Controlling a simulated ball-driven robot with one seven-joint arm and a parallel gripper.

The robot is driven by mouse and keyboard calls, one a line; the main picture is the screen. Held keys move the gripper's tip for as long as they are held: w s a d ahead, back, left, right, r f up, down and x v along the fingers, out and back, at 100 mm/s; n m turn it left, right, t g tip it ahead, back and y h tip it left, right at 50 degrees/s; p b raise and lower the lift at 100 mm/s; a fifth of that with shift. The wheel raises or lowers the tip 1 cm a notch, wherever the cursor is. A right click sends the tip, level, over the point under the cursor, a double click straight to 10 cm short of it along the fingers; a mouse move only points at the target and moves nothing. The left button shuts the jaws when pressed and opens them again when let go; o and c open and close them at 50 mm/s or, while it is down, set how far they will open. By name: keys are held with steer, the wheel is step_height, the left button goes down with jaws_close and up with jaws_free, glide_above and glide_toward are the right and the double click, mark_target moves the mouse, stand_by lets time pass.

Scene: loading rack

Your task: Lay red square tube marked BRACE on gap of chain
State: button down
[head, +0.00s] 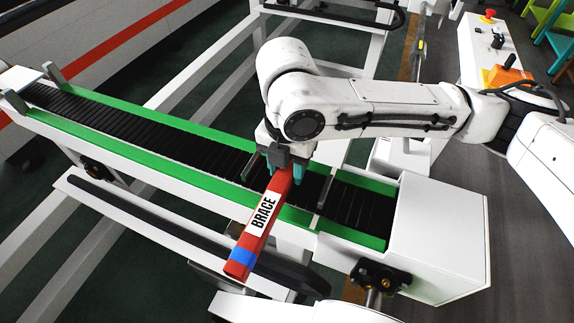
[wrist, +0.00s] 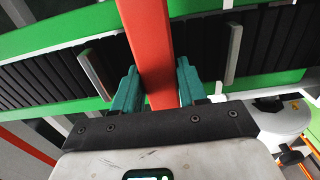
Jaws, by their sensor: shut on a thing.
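The red square tube (head: 264,215) has a white label reading BRACE and a blue band near its lower end. My gripper (head: 286,170) is shut on it, and the teal fingers sit on both sides of the tube (wrist: 152,50) in the wrist view, where my gripper (wrist: 160,90) also shows. The tube lies across the line of the chain (head: 150,135), above it and the near green rail. Two upright grey flights (head: 325,192) (wrist: 97,70) stand on the chain, one on each side of the tube. I cannot tell whether the tube touches the chain.
Green rails (head: 130,145) edge the chain. A white end housing (head: 437,235) closes the right end. A white frame with a dark bar (head: 150,220) runs along the near side. An orange box (head: 508,75) and a red button (head: 488,15) are at upper right.

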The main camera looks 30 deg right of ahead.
steer(key=shift+f+b, duration=0.3)
steer(key=shift+f, duration=0.25)
stand_by(1.2)
steer(key=c, duration=0.5)
jaws_free()
step_height(320, 180, up, 11)
steer(key=shift+f, duration=0.1)
stand_by(0.6)
